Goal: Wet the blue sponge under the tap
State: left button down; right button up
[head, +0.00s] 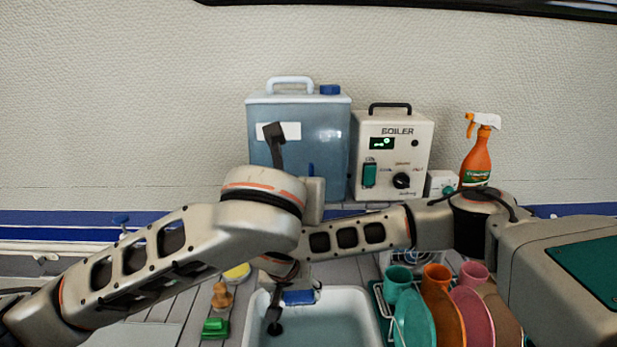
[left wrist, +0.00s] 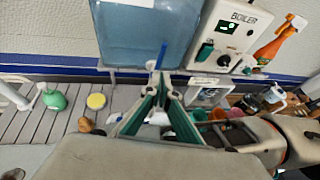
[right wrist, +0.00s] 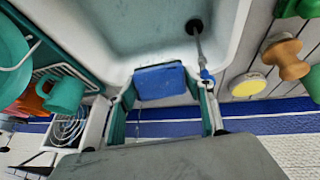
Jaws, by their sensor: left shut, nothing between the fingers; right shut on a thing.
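The blue sponge (head: 300,297) is in my right gripper (head: 299,288), over the back part of the sink (head: 345,300). In the right wrist view, the sponge (right wrist: 160,80) sits between the fingertips of the right gripper (right wrist: 162,90). My left gripper (left wrist: 160,82) is shut and empty, its tips close to the blue tap lever (left wrist: 161,57) at the front of the water tank (left wrist: 145,30). Whether they touch it I cannot tell. In the head view, my left wrist hides the left fingertips and most of the tap.
The boiler (head: 392,150) and an orange spray bottle (head: 477,160) stand right of the tank. A rack with cups and plates (head: 470,320) is right of the sink. A green brush (head: 215,328), a wooden-handled item (head: 222,297) and a yellow round piece (head: 237,272) are left.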

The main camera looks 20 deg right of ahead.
pick_arm(q)
jog(key=shift+w+d+r, duration=0.1)
jog(key=shift+w+d, duration=0.3)
jog(key=shift+w, duration=0.35)
jog(key=shift+w+d, duration=0.4)
jog(key=shift+w, duration=0.35)
jog(key=shift+w+d+r, duration=0.1)
jog(key=shift+w+d, duration=0.3)
jog(key=shift+w, duration=0.35)
jog(key=shift+w+d+r, duration=0.1)
jog(key=shift+w+r, duration=0.2)
jog(key=shift+w, duration=0.25)
jog(key=shift+w+d+r, duration=0.15)
jog(key=shift+w, duration=0.3)
send_near(310, 171)
jog(key=v, duration=0.3)
jog(key=r+v, duration=0.1)
jog(key=v, duration=0.1)
jog(key=shift+w+r, duration=0.1)
jog(key=shift+w, duration=0.1)
